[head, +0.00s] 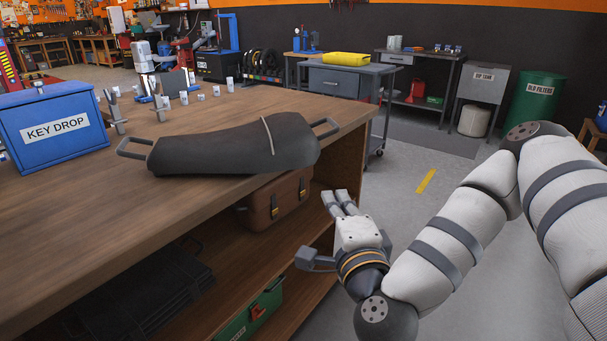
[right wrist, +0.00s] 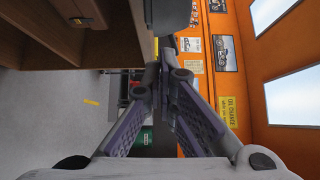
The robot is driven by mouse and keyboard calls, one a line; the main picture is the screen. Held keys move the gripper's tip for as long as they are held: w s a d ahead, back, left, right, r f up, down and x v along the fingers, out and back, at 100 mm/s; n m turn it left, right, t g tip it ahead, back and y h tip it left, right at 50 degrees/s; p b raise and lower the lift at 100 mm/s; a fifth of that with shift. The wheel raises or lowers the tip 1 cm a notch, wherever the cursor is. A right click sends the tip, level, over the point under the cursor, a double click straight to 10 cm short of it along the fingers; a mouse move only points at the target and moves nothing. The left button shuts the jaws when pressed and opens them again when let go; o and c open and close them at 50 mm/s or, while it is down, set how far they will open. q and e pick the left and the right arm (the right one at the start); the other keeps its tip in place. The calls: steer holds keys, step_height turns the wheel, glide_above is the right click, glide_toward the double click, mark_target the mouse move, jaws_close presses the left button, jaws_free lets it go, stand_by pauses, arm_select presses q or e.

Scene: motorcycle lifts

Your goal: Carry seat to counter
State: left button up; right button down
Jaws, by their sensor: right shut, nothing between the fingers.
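The seat (head: 235,145) is a long dark padded piece with a grey handle at each end and a light strap over it. It lies on the wooden counter (head: 60,215), along its near edge, its right handle close to the counter's right end. My right gripper (head: 341,198) is below and right of the seat in the head view, beside the counter's open side, not touching the seat. Its fingers (right wrist: 166,60) are together and empty in the right wrist view. A dark shape at the top of that view may be the seat's end. My left gripper is out of view.
A brown case (head: 275,203) sits on the shelf below. A grey cart (head: 345,82) with a yellow bundle stands behind.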

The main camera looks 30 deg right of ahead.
mark_target(269, 159)
steer(key=b+x, duration=0.1)
steer(key=x, duration=0.2)
steer(key=a+x, duration=0.1)
steer(key=x, duration=0.3)
steer(key=w+a+f+b+x, duration=0.1)
steer(key=x, duration=0.3)
steer(key=shift+b, duration=0.35)
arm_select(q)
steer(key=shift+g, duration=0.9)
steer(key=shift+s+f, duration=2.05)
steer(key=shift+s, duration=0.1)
arm_select(e)
steer(key=shift+w+a+r, duration=0.15)
steer(key=shift+w+a, duration=0.05)
steer(key=shift+w, duration=0.3)
steer(key=w+a, duration=0.1)
steer(key=w, duration=0.2)
steer(key=w+a+b, duration=0.1)
steer(key=w, duration=0.2)
steer(key=w+a, duration=0.2)
steer(key=w, duration=0.1)
steer(key=shift+w+b, duration=0.15)
steer(key=shift+b, duration=0.25)
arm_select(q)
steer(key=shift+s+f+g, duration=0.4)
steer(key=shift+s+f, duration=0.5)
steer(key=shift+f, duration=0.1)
arm_select(e)
steer(key=shift+w, duration=0.3)
